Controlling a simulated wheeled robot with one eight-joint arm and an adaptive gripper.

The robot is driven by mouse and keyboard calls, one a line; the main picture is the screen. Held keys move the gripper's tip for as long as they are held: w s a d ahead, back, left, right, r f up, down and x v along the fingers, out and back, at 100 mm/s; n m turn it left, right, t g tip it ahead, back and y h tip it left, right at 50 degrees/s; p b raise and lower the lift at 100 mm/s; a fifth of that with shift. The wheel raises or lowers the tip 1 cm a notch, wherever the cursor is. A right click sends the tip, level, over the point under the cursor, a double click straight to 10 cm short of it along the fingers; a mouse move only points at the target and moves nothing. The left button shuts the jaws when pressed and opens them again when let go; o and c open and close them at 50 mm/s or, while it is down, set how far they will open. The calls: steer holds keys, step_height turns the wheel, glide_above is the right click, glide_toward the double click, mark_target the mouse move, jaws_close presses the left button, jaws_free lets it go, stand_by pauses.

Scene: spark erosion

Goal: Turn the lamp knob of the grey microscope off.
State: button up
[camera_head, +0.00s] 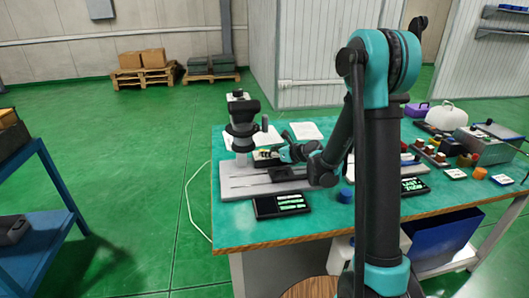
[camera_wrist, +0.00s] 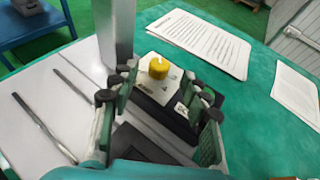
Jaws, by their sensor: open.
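The grey microscope (camera_head: 243,130) stands on its pale base plate (camera_head: 235,185) at the left of the green table. In the wrist view its grey column (camera_wrist: 113,30) rises at the upper left. A yellow knob (camera_wrist: 158,68) sits on top of a pale-faced box with a dark body (camera_wrist: 172,112), beside the column. My gripper (camera_wrist: 158,84) is open, its fingers on either side of the box face and the knob just beyond between the fingertips. Contact with the knob cannot be told. The knob's setting is too small to read. In the head view my gripper (camera_head: 272,155) is close beside the microscope column.
Paper sheets (camera_wrist: 195,42) lie behind the box. Several items crowd the table's right side.

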steer(key=shift+x, duration=2.05)
jaws_close()
